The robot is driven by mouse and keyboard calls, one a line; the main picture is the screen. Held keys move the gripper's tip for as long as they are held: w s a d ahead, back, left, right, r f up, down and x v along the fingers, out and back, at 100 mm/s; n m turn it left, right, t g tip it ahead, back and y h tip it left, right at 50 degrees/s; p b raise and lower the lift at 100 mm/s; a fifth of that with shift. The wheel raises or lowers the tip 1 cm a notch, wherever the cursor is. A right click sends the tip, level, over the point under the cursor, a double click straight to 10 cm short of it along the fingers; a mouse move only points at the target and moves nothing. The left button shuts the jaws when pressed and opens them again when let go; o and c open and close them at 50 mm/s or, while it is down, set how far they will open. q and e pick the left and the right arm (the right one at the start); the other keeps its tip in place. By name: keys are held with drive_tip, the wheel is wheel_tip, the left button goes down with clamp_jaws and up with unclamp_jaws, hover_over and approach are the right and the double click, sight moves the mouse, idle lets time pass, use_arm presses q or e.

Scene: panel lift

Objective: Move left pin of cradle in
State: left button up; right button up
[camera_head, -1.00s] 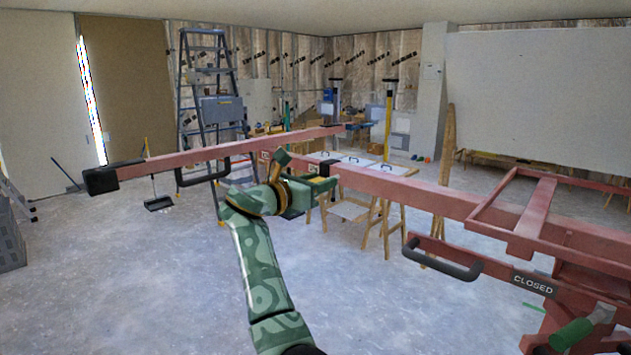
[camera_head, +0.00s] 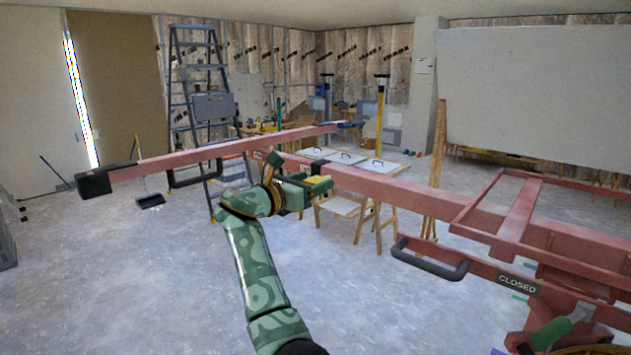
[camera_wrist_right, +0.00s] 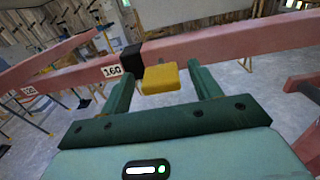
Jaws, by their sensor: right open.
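The red cradle (camera_head: 385,188) spans the head view, with long bars reaching to the left and back. A yellow pin knob (camera_wrist_right: 160,78) sits at a black collar (camera_wrist_right: 132,57) on a bar, beside a label reading 160. My right gripper (camera_wrist_right: 164,85) is open, with one green finger on each side of the yellow knob. A gap shows between the knob and each finger. In the head view my right gripper (camera_head: 315,188) is at the middle of the bar and partly hides the pin. How far the pin is in is not clear. My left gripper is not in view.
A black handle (camera_head: 430,259) and a CLOSED label (camera_head: 517,285) are on the cradle at the right. A blue stepladder (camera_head: 205,100) and a worktable (camera_head: 345,160) stand behind. A large pale panel (camera_head: 540,95) is at the back right.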

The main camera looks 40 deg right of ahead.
drive_tip(key=s+a, duration=0.1)
drive_tip(key=a, duration=1.3)
drive_tip(key=shift+s+a, duration=0.15)
drive_tip(key=shift+a, duration=0.05)
